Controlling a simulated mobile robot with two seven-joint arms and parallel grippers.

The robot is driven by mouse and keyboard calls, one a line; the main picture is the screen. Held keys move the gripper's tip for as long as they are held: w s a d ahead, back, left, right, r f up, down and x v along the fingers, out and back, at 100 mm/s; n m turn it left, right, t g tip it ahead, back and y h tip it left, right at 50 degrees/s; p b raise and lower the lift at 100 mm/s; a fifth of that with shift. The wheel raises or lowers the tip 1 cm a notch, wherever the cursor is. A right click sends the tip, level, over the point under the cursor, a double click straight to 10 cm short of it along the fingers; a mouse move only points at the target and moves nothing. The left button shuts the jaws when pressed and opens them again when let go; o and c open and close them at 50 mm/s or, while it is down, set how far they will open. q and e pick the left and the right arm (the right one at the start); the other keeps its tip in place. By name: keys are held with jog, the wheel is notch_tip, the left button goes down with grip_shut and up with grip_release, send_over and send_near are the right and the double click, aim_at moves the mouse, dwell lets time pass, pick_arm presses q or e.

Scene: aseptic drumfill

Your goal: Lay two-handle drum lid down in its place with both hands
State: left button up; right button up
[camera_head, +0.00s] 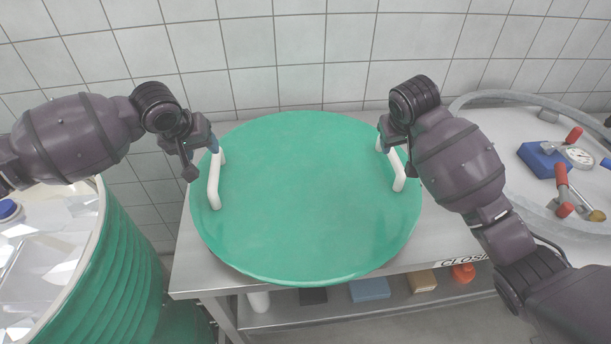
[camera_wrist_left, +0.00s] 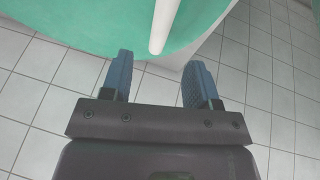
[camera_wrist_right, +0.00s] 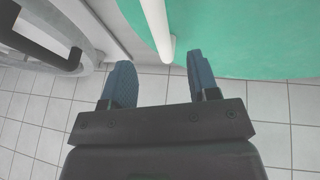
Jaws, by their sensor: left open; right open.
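The round green drum lid (camera_head: 305,200) lies flat on the steel table, with a white handle at each side. My left gripper (camera_head: 210,148) is open at the far end of the left handle (camera_head: 214,184). In the left wrist view that handle (camera_wrist_left: 164,24) shows beyond and between the open fingers (camera_wrist_left: 160,82). My right gripper (camera_head: 383,146) is open at the far end of the right handle (camera_head: 398,174). In the right wrist view the handle (camera_wrist_right: 158,28) lies ahead of and between the fingers (camera_wrist_right: 160,80). Contact cannot be told.
An open green drum (camera_head: 120,270) with a clear liner (camera_head: 40,250) stands at the left. At the right is a round pale top with a blue block (camera_head: 545,160), a gauge (camera_head: 578,157) and red-handled clamps. The steel table (camera_head: 195,262) has small items on its lower shelf.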

aim_at(214, 159)
pick_arm(q)
jog(key=shift+x, duration=4.5)
pick_arm(e)
jog(key=shift+x, duration=4.5)
pick_arm(q)
grip_shut()
pick_arm(e)
grip_shut()
pick_arm(q)
jog(key=shift+w+r, duration=0.1)
jog(key=shift+r, duration=0.15)
pick_arm(e)
jog(key=shift+w+r, duration=0.1)
jog(key=shift+r, duration=0.1)
